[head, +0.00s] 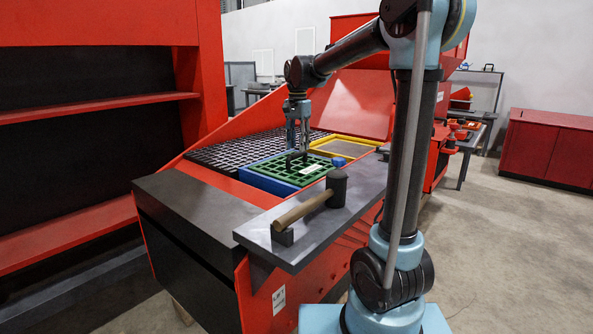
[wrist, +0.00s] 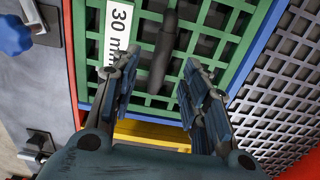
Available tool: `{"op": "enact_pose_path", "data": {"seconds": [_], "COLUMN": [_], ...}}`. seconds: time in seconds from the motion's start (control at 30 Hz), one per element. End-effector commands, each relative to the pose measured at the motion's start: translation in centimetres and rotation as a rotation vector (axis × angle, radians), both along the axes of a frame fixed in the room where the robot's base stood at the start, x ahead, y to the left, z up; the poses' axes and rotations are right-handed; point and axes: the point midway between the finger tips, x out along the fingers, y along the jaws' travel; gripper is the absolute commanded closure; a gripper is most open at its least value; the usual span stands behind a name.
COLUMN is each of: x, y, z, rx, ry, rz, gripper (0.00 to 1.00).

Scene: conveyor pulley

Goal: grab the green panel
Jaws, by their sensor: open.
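The green panel (head: 287,174) is a flat grid lying in a blue frame (head: 263,182) on the red machine. It fills the upper middle of the wrist view (wrist: 228,48), with a white "30 mm" label (wrist: 117,30) and a dark raised handle (wrist: 163,48). My gripper (head: 297,155) is over the panel, pointing down. In the wrist view its two fingers (wrist: 157,75) are apart, with nothing between the pads. The handle's near end lies in line with the gap. I cannot tell the exact height of the fingertips above the panel.
A hammer (head: 303,208) lies on the grey ledge (head: 350,212) in front of the panel. A dark grid (head: 235,152) lies to the left and a yellow-framed panel (head: 345,148) behind to the right. A sloping red wall (head: 358,98) stands behind.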

Motion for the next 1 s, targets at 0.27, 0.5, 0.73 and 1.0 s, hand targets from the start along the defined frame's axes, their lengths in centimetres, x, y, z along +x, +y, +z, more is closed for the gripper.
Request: {"op": "enact_pose_path", "data": {"seconds": [0.27,0.5,0.73,1.0], "x": [-0.2,-0.2,-0.2,-0.1], "y": [0.3,0.2,0.2,0.2], "z": [-3.2,-5.1,-5.1,-5.1], "rx": [0.0,0.0,0.0,0.0], "ry": [0.0,0.0,0.0,0.0], "rz": [0.0,0.0,-0.001,-0.001], "gripper": [0.58,0.58,0.58,1.0]}}
